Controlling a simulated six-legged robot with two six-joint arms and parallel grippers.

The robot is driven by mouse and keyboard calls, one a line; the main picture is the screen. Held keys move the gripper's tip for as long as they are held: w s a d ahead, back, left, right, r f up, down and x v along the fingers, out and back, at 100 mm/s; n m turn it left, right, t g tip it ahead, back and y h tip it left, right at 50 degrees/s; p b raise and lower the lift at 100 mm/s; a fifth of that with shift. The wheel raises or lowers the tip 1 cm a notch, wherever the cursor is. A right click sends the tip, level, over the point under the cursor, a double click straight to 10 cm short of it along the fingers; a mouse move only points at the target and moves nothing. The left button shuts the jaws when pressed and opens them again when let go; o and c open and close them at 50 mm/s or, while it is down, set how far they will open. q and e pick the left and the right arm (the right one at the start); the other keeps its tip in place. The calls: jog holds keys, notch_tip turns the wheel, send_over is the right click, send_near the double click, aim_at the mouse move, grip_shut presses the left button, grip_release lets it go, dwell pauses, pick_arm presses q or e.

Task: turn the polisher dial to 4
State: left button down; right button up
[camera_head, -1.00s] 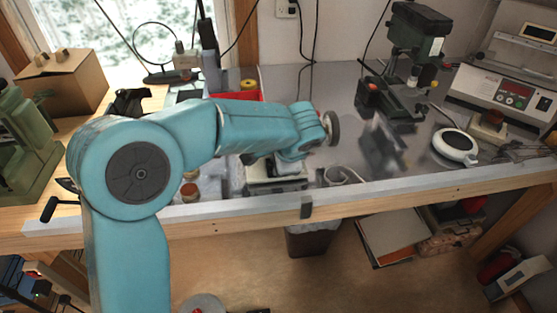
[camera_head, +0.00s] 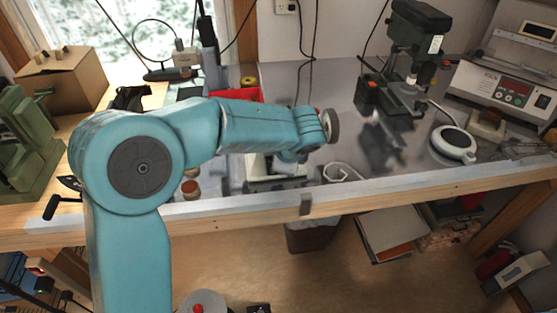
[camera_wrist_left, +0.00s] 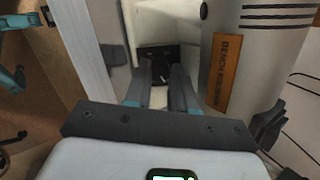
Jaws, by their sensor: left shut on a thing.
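The polisher is a cream machine; in the head view its base (camera_head: 262,184) shows below my left forearm and its wheel (camera_head: 332,126) shows past the wrist end. In the left wrist view its cream body (camera_wrist_left: 165,22) is ahead, with a black dial panel (camera_wrist_left: 160,50) bearing small pale marks. My left gripper (camera_wrist_left: 159,76) reaches to that panel with its two grey fingers shut on the dial. The dial between the fingertips is mostly hidden, and its number cannot be read. In the head view my arm hides the left gripper. My right gripper is in neither view.
A white cylinder with a brown label (camera_wrist_left: 224,72) stands close right of the fingers in the wrist view. A drill press (camera_head: 410,50), a round white device (camera_head: 454,143) and a control box (camera_head: 505,90) stand on the right. The bench's front edge (camera_head: 400,190) runs below my arm.

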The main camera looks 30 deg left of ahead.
pick_arm(q)
jog(key=c, duration=0.9)
grip_release()
jog(key=shift+d+r, duration=0.1)
jog(key=shift+c, duration=0.2)
jog(key=shift+r, duration=0.1)
